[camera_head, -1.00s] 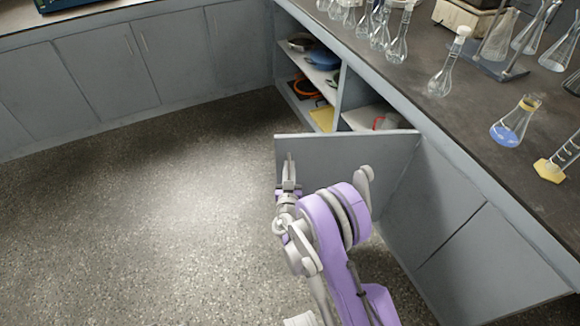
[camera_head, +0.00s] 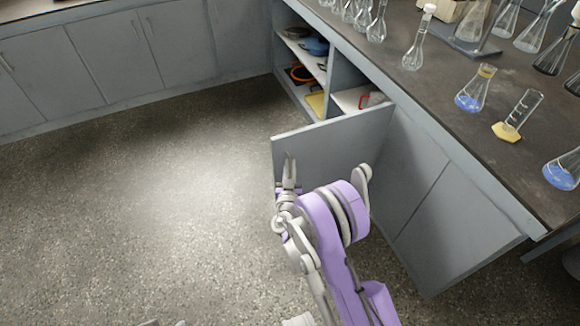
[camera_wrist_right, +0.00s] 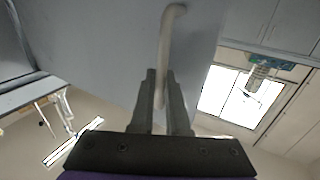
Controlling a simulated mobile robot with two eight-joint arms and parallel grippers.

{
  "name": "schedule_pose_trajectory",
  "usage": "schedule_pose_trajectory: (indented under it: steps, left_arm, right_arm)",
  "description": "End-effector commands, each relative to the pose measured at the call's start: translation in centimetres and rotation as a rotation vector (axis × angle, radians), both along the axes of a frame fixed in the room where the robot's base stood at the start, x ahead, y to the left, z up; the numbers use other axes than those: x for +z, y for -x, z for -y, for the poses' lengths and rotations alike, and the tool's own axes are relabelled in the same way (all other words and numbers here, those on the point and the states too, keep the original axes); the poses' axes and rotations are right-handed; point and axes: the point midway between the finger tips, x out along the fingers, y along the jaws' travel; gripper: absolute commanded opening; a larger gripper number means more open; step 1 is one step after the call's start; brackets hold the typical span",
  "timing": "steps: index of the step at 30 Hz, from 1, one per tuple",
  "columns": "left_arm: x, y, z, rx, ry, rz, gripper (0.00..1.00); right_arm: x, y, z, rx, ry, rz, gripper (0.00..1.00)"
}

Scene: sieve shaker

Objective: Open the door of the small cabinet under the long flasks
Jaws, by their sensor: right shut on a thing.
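The grey cabinet door (camera_head: 335,148) stands swung out from the counter front over the floor. The small cabinet's opening (camera_head: 357,97) shows behind its top edge, with a red item inside. Long-necked flasks (camera_head: 413,54) stand on the counter above. My right gripper (camera_head: 289,160) is at the door's free edge, on its outer face. In the right wrist view, the fingers (camera_wrist_right: 161,85) are closed around the pale bar handle (camera_wrist_right: 171,40) of the door. The lower part of the door is hidden by my right arm.
Open shelves (camera_head: 306,65) with pans and an orange item lie beyond the door. Another grey door (camera_head: 455,225) stands nearer on the right. Flasks with blue liquid (camera_head: 472,92) stand near the counter edge. The floor (camera_head: 150,190) at left is clear.

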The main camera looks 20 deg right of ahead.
Motion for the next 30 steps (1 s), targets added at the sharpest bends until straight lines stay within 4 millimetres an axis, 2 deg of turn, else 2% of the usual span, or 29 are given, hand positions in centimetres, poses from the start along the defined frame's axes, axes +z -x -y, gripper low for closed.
schedule_pose_trajectory:
  steps: [16, 17, 18, 26, 30]
  left_arm:
    - [0.03, -0.01, 0.0, 0.0, 0.0, 0.0, 0.5]
    - [0.03, -0.01, 0.0, 0.0, 0.0, 0.0, 0.5]
    - [0.03, -0.01, 0.0, 0.0, 0.0, 0.0, 0.5]
    - [0.02, 0.0, 0.0, 0.0, 0.0, 0.0, 0.5]
    - [0.14, 0.01, 0.0, 0.0, 0.0, 0.0, 0.5]
  right_arm:
    - [0.01, -0.03, -0.01, 0.002, 0.001, 0.0, 0.0]
    - [0.01, -0.03, -0.01, 0.002, 0.001, 0.0, 0.17]
    - [0.01, -0.03, -0.01, 0.002, 0.001, 0.0, 0.24]
    - [0.01, 0.01, 0.02, 0.001, 0.0, 0.0, 0.25]
    - [0.02, 0.76, -0.4, 0.001, -0.001, 0.0, 0.25]
